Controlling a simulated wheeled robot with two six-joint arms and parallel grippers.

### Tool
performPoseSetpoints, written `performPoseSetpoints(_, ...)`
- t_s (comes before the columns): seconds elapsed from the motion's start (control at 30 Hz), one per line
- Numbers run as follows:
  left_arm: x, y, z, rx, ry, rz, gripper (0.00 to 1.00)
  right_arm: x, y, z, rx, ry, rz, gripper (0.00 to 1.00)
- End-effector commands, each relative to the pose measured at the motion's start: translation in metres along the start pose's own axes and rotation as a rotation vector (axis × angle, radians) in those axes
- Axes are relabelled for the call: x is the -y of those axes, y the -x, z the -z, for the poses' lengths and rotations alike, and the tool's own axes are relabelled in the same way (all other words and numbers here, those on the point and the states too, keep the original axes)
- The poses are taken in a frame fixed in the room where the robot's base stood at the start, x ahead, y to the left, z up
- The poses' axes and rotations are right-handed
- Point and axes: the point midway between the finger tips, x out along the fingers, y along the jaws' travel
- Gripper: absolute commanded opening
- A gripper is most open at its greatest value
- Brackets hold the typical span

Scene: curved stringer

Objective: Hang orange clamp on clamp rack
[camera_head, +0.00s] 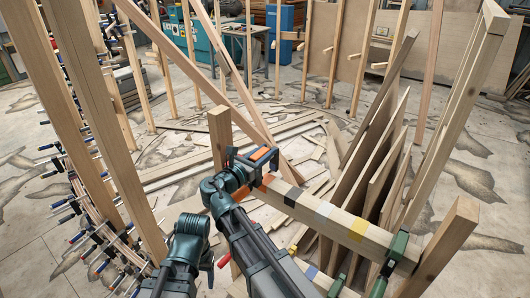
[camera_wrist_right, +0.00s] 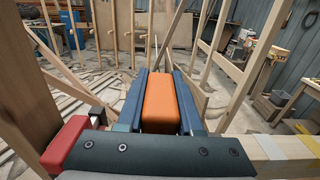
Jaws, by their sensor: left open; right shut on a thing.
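The orange clamp (camera_head: 259,154) shows as an orange block between the dark fingers of my right gripper (camera_head: 252,160), which is shut on it. In the right wrist view the orange block (camera_wrist_right: 160,103) sits between two blue fingers (camera_wrist_right: 160,100); the rest of the clamp is hidden. The clamp rack is a wooden beam (camera_head: 330,214) with orange, black, grey, yellow and green bands. My right gripper is at its left end, by the orange band (camera_head: 270,181); I cannot tell whether clamp and beam touch. My left arm is at lower left; its fingers are not visible.
A green clamp (camera_head: 396,252) is at the beam's right end. A wooden post (camera_head: 220,138) stands at its left end. Leaning planks (camera_head: 375,165) are behind the beam. Several clamps (camera_head: 85,215) line a curved wooden piece at the left.

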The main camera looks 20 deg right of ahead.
Motion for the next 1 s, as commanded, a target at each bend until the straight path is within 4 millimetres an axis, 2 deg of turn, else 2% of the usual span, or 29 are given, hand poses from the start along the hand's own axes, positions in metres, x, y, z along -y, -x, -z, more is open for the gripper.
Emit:
performPoseSetpoints(0.53, 0.0, -0.003, 0.0, 0.0, 0.0, 0.0, 0.66, 0.0, 0.0, 0.002, 0.002, 0.001, 0.0, 0.0)
performPoseSetpoints(1.0, -0.002, -0.019, 0.001, 0.0, 0.0, 0.0, 0.66, 0.0, 0.0, 0.019, 0.002, 0.001, 0.0, 0.0)
